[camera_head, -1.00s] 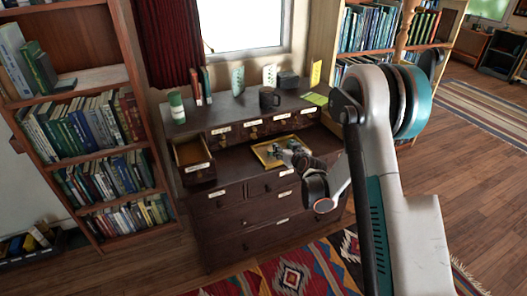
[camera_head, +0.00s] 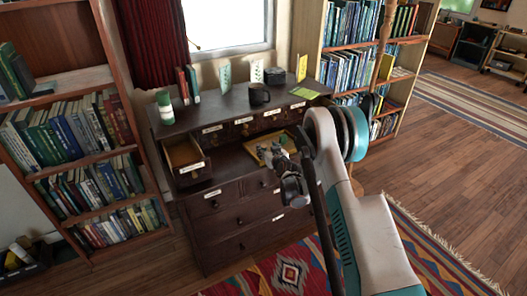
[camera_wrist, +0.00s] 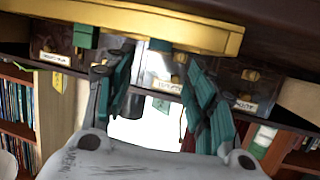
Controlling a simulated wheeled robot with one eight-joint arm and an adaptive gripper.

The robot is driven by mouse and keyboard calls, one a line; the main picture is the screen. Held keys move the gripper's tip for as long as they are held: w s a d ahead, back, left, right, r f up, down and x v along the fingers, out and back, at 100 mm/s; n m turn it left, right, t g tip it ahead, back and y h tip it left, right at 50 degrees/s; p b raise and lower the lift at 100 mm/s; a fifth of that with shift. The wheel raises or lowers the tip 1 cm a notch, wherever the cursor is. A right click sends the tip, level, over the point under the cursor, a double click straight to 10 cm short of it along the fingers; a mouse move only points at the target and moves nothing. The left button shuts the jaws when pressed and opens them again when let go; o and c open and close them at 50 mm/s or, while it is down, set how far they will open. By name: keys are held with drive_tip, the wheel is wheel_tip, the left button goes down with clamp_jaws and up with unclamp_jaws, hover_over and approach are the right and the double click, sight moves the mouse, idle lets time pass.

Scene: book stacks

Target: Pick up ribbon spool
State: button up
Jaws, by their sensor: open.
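I cannot pick out the ribbon spool with certainty. A yellow tray (camera_head: 286,136) lies on the dark dresser, partly hidden by my gripper (camera_head: 268,154); its yellow rim (camera_wrist: 200,38) crosses the top of the wrist view, which is upside down. A small green block (camera_wrist: 86,37) shows at the tray rim. A small pale and teal object (camera_wrist: 159,46) shows between my fingers in the picture; whether it is the spool I cannot tell. My gripper, also in the wrist view (camera_wrist: 158,68), is open, its teal fingers apart with nothing held.
A small drawer (camera_head: 184,156) stands open left of the tray. On the dresser top are a green cylinder (camera_head: 165,107), red books (camera_head: 182,86), a dark mug (camera_head: 259,94) and a yellow-green sheet (camera_head: 305,93). Bookcases flank the dresser (camera_head: 225,181). Open wooden floor (camera_head: 440,160) lies right.

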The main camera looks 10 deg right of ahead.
sight(264, 147)
drive_tip(key=b+x, duration=0.1)
drive_tip(key=x, duration=0.1)
drive_tip(key=f+b+x, duration=0.1)
drive_tip(key=x, duration=0.1)
drive_tip(key=shift+w+d+f+b, duration=0.15)
drive_tip(key=shift+w+b, duration=0.05)
drive_tip(key=shift+b, duration=0.1)
drive_tip(key=shift+w, duration=0.35)
drive_tip(key=c, duration=0.9)
